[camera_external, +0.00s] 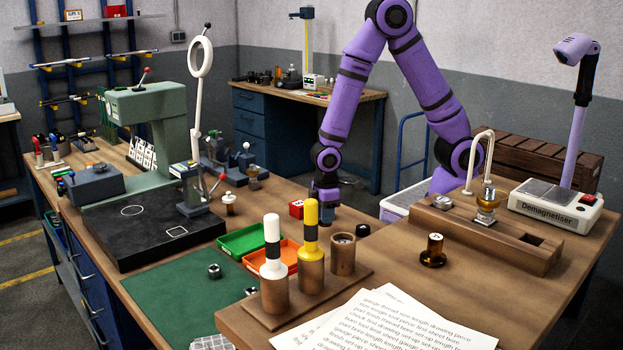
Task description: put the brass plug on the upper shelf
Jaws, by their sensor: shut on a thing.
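A dark brass plug-like piece (433,252) with a round flange and a pale mark stands upright on the raised wooden top at the right. A brass and silver piece (487,206) sits on the long wooden block; I cannot tell for sure which is the brass plug. My gripper (327,212) points down over the bench beyond the raised top, apart from both. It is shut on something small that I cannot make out. A shelf (95,20) on the blue wall rack is at the far upper left; I cannot tell whether this or the raised top is the upper shelf.
A red box (296,209) is just left of my gripper. Green (243,239) and orange (272,256) trays lie nearer. A wooden stand (258,312) holds white- and yellow-handled tools. Papers (390,320) cover the front of the raised top. A demagnetiser (556,205) stands at right.

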